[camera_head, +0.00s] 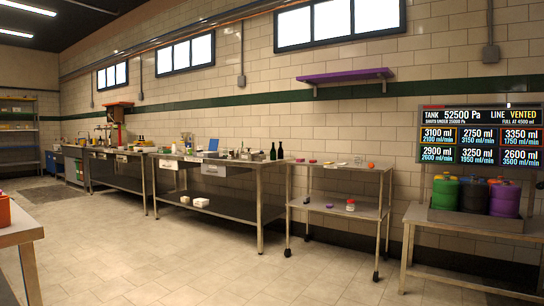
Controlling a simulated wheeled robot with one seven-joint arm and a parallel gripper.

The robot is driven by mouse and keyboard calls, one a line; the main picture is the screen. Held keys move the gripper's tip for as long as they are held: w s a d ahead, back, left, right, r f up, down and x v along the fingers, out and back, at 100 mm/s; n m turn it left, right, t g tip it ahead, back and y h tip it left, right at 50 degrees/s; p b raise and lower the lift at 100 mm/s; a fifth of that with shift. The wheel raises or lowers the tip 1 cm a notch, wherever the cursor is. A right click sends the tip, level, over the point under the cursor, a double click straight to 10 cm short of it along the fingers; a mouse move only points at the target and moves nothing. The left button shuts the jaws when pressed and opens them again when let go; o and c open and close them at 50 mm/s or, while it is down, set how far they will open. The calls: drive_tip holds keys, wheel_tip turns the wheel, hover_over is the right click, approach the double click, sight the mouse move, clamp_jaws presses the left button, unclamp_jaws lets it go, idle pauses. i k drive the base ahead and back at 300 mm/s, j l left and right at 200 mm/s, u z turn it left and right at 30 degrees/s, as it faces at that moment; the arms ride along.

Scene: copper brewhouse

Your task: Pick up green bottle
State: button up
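Two slim dark bottles stand upright near the right end of the long steel workbench (262,165) against the tiled wall. The left bottle (272,153) and the right bottle (280,152) look dark green to black, and at this distance I cannot tell their colours apart. Both are some way off across the floor. A bright green rounded container (445,192) stands in a tray on the low table at the right, with other coloured containers. My gripper is not in view.
A wheeled steel cart (337,205) with small items stands right of the workbench. The low table (425,220) is at the right under a display board (480,135). A table corner (18,232) juts in at the left. The tiled floor (190,265) between is clear.

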sight(273, 153)
drive_tip(key=i+u, duration=0.2)
drive_tip(key=i, duration=2.05)
